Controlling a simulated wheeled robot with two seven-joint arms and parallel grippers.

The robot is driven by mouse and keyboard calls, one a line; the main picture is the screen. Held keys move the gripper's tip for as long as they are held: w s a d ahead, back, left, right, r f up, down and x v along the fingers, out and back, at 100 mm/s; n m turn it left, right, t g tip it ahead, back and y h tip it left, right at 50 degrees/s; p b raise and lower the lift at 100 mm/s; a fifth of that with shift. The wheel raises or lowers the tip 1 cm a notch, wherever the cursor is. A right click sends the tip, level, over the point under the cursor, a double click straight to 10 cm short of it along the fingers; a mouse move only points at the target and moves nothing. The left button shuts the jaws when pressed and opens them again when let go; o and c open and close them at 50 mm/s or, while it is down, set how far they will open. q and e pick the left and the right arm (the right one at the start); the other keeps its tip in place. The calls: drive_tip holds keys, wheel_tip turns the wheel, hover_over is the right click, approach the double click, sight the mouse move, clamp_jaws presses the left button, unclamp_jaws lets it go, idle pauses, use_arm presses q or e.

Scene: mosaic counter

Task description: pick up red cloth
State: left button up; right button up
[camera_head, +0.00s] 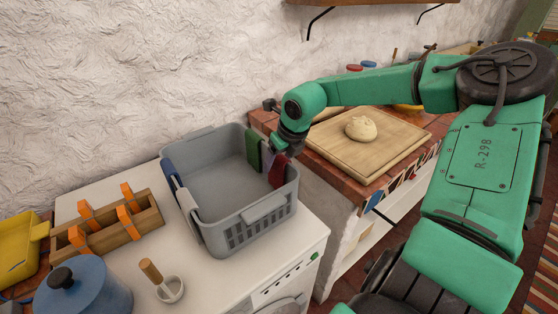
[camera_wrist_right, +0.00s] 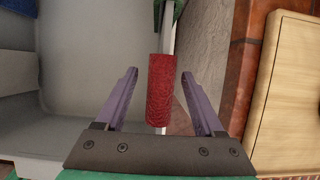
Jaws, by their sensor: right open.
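The red cloth (camera_head: 277,170) hangs over the right rim of the grey basket (camera_head: 243,215), next to a green cloth (camera_head: 253,147). In the right wrist view the red cloth (camera_wrist_right: 161,90) lies draped over the rim, between the two purple fingers. My right gripper (camera_head: 281,150) is just above the cloth in the head view and partly hidden by the wrist. In the wrist view my right gripper (camera_wrist_right: 161,98) is open, with a gap on each side of the cloth. My left gripper is not in view.
The basket stands on a white washing machine (camera_head: 310,230), with blue and white cloths on its left rim. A wooden rack (camera_head: 108,230), blue pot (camera_head: 85,292) and mortar (camera_head: 170,290) are nearby. A board (camera_head: 335,150) with dough (camera_head: 361,128) lies on the brick counter at right.

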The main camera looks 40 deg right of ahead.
drive_tip(key=shift+x, duration=1.1)
clamp_jaws()
drive_tip(key=shift+r, duration=0.1)
